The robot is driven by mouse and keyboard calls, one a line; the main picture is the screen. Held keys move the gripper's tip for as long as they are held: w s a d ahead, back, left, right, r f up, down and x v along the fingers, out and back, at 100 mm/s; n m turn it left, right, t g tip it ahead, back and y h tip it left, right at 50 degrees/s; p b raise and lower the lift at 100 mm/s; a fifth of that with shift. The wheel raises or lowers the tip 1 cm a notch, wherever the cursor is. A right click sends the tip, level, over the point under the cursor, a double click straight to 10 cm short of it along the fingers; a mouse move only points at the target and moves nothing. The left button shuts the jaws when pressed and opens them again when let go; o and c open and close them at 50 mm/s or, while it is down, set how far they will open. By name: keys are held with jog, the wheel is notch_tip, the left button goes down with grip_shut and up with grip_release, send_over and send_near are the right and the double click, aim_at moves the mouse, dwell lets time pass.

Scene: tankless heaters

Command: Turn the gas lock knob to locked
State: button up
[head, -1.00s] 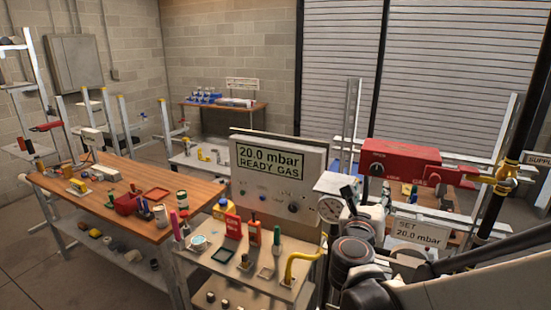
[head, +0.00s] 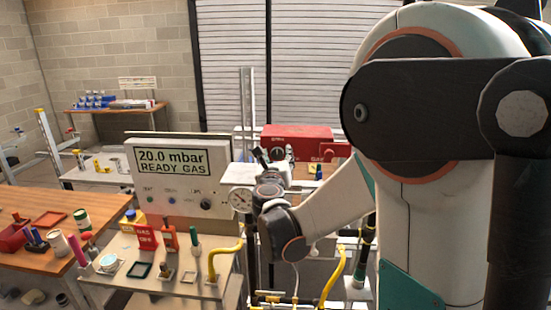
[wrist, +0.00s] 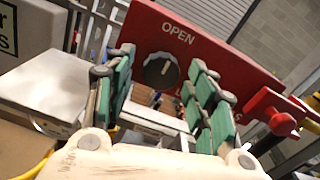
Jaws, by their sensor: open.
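The gas lock knob (wrist: 161,70) is a round black knob with a pale pointer mark on a red panel (wrist: 225,68). In the wrist view OPEN is printed above it, and a label below it is mostly hidden by my gripper. I cannot tell surely which label the mark points to. My gripper (wrist: 162,60) is open, its green-padded fingers left and right of the knob in the picture, and nothing is held. I cannot tell whether they touch it. In the head view the red panel (head: 312,134) is at the back centre, with my gripper (head: 275,156) in front of it.
A red lever handle (wrist: 268,105) is right of the panel in the wrist view. A panel with a 20.0 mbar READY GAS display (head: 172,160) and a gauge (head: 240,199) stand left of my arm.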

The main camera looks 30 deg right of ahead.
jog(key=shift+c, duration=0.2)
jog(key=c, duration=1)
